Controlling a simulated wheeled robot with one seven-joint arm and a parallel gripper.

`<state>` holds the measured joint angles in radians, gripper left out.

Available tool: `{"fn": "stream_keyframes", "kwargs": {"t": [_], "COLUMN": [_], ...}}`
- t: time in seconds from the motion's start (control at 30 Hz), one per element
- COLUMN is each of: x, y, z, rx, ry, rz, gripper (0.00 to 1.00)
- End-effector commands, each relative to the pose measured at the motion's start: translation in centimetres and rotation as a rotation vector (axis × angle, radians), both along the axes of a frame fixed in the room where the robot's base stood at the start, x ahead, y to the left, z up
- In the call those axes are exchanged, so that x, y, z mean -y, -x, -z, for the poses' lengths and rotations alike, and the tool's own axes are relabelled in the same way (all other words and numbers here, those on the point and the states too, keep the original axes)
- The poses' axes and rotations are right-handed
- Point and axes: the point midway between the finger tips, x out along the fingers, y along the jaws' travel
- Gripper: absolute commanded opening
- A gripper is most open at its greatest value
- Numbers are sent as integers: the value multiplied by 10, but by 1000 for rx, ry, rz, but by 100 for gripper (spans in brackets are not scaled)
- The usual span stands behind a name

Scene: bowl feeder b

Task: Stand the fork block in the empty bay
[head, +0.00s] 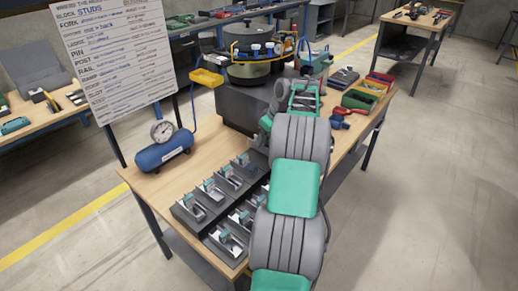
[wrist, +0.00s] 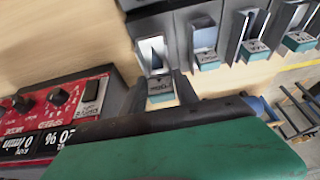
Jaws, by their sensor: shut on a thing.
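A dark row of bays with bright metal parts and teal labels (wrist: 207,61) crosses the top of the wrist view. The nearest bay there has a pale wedge shape (wrist: 152,50) and a shaded label (wrist: 160,88). In the head view, two dark rows of bays (head: 190,212) stand at the table's front left. The green and dark body of my gripper (wrist: 180,150) fills the bottom of the wrist view, close to the bays. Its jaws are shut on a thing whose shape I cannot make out. My arm hides some bays in the head view. I cannot tell which bay is empty.
A red control box (wrist: 60,105) lies beside the bays in the wrist view. A blue tank with a gauge (head: 163,152) stands left of the bays. The bowl feeder (head: 250,68) and its dark base are behind. Green and red bins (head: 360,100) stand back right.

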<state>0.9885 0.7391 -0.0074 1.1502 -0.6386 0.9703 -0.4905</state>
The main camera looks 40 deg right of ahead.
Motion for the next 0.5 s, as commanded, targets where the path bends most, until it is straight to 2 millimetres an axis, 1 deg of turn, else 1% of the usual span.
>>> {"fn": "stream_keyframes", "kwargs": {"t": [0.03, 0.23, 0.33, 0.4, 0.5], "x": [-1, -4, -4, -4, -3], "y": [-7, -23, -22, -22, -22], "z": [6, 24, 43, 52, 54], "rx": [2, 2, 0, 2, 3], "ry": [2, 4, 1, 3, 5], "rz": [-1, -2, 0, 0, -1], "gripper": [0, 0, 0, 0, 0]}}
